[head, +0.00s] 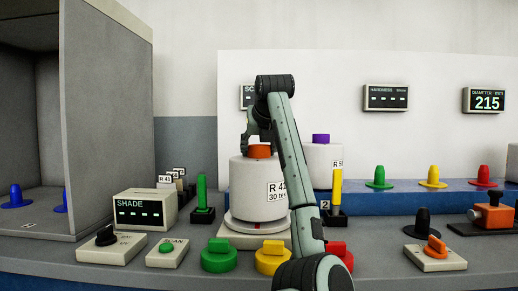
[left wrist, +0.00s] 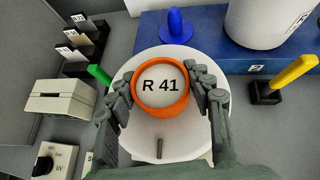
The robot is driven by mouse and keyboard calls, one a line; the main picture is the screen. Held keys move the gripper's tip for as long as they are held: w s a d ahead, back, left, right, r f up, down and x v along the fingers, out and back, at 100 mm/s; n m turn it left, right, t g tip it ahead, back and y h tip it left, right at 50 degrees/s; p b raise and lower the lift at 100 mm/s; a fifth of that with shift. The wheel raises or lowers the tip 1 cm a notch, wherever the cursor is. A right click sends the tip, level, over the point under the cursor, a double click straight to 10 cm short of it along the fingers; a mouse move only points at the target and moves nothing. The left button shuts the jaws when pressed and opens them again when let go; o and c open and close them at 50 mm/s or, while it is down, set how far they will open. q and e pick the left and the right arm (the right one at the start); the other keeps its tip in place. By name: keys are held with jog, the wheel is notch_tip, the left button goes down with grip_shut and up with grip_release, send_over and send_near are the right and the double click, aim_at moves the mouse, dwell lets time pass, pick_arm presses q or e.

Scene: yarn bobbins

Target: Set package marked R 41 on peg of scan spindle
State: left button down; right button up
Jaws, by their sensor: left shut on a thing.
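The package marked R 41 (head: 258,185) is a white yarn cylinder with an orange tube end on top. It stands upright over a white round plate on a pale base (head: 228,232), apparently the scan spindle. Its peg is hidden, and I cannot tell whether the package rests fully on the plate. My left gripper (head: 258,143) is shut on the orange tube end from above. In the left wrist view the fingers (left wrist: 162,100) flank the orange ring (left wrist: 137,98), with R 41 readable inside it. My right gripper is not in view.
Another white package with a purple tube (head: 321,140) stands behind right. Green (head: 202,200) and yellow (head: 336,190) upright markers flank the spindle. A SHADE display (head: 145,208) and grey booth wall (head: 108,110) are at left. Coloured knobs (head: 219,258) line the front.

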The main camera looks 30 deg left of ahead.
pick_arm(q)
jog(key=shift+r, duration=0.2)
jog(key=shift+f, duration=0.1)
dwell(0.4)
jog(key=shift+f, duration=0.15)
jog(key=c, duration=0.6)
grip_release()
jog(key=shift+s, duration=0.1)
jog(key=shift+f, duration=0.35)
jog(key=v, duration=1.2)
jog(key=shift+r, duration=0.3)
jog(key=shift+f, duration=0.1)
